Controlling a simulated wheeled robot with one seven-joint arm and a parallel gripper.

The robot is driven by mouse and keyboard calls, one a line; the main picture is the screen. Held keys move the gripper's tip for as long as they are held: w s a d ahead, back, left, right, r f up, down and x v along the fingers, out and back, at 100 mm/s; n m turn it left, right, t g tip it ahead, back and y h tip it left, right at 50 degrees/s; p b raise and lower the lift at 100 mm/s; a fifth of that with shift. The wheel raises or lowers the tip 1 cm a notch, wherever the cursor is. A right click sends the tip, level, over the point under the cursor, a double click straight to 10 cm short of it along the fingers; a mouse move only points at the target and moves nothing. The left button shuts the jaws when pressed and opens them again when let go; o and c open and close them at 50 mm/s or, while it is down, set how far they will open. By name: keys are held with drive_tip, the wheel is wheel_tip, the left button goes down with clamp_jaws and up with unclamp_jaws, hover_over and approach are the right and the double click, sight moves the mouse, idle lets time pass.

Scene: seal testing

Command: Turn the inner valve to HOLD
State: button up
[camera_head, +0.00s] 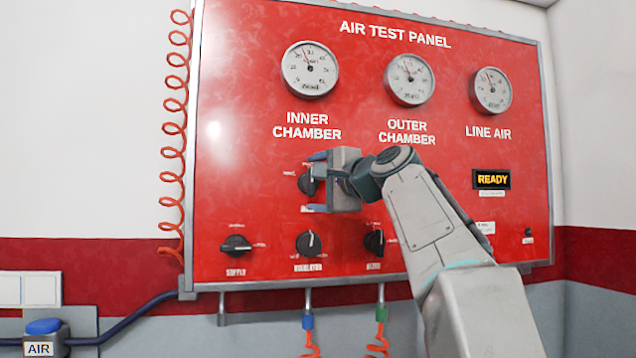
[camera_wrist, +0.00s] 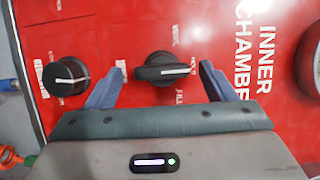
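The inner valve is a black knob (camera_head: 305,184) below the INNER CHAMBER lettering on the red air test panel (camera_head: 225,190). It also shows in the wrist view (camera_wrist: 163,72), where its white pointer line points right, toward the lettering; that is upward on the panel. My gripper (camera_head: 312,182) is open at the panel, with one finger above the knob and one below. In the wrist view, the fingers of my gripper (camera_wrist: 161,80) straddle the knob, with gaps on both sides.
The regulator knob (camera_head: 308,244) sits just below my lower finger. The supply knob (camera_head: 236,246) is lower left and the bleed knob (camera_head: 374,242) lower right. Gauges line the top; the inner chamber gauge (camera_head: 309,69) is above. An orange coiled hose (camera_head: 174,130) hangs at the left edge.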

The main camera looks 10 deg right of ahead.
drive_tip(key=b+v, duration=0.4)
drive_tip(key=v, duration=1)
